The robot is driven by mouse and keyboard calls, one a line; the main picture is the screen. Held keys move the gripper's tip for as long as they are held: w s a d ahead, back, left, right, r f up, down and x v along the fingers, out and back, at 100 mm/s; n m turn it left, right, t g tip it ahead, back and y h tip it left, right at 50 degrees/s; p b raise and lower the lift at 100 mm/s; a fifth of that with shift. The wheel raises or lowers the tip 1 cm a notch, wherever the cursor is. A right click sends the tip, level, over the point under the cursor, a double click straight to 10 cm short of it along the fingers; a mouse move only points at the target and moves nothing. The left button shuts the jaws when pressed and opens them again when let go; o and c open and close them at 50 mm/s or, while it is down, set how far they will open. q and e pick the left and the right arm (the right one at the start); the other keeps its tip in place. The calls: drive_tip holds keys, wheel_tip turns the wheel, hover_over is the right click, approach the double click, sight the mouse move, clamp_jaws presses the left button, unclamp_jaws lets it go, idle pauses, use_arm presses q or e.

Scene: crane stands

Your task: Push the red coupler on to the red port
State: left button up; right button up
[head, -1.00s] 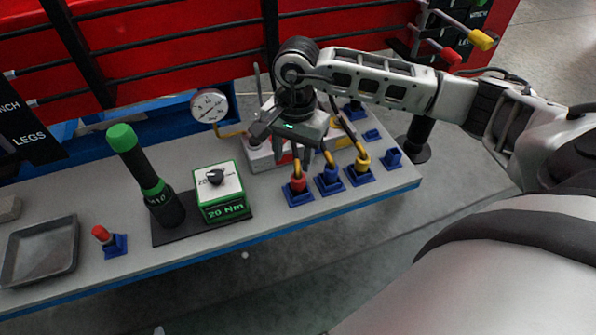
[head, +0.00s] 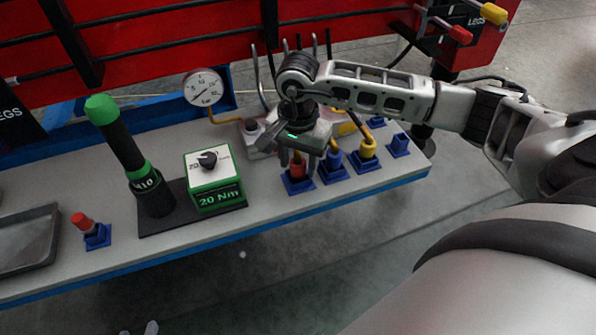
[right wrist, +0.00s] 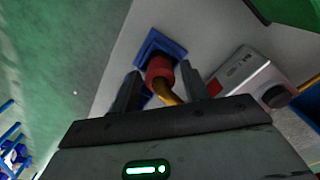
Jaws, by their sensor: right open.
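The red coupler (head: 297,171) stands in a square blue holder (head: 298,186) near the bench's front edge, with a hose rising from it. In the right wrist view the red coupler (right wrist: 159,70) shows between the two fingers. My right gripper (head: 296,160) is open and reaches down from above, with one finger on either side of the coupler; contact is not clear. It also shows in the right wrist view (right wrist: 158,88). A grey block with a red patch (right wrist: 240,72) lies beside the coupler; I cannot make out a red port on it. My left gripper is out of view.
Blue (head: 334,160) and yellow (head: 368,148) couplers stand in holders just right of the red one. A green torque box (head: 214,184), a tall green-topped tool (head: 125,150), a gauge (head: 203,87) and a red-capped piece (head: 82,222) are to the left.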

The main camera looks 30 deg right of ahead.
drive_tip(key=c, duration=0.9)
drive_tip(key=shift+r, duration=0.15)
drive_tip(key=shift+r+p, duration=1.55)
drive_tip(key=shift+r, duration=0.85)
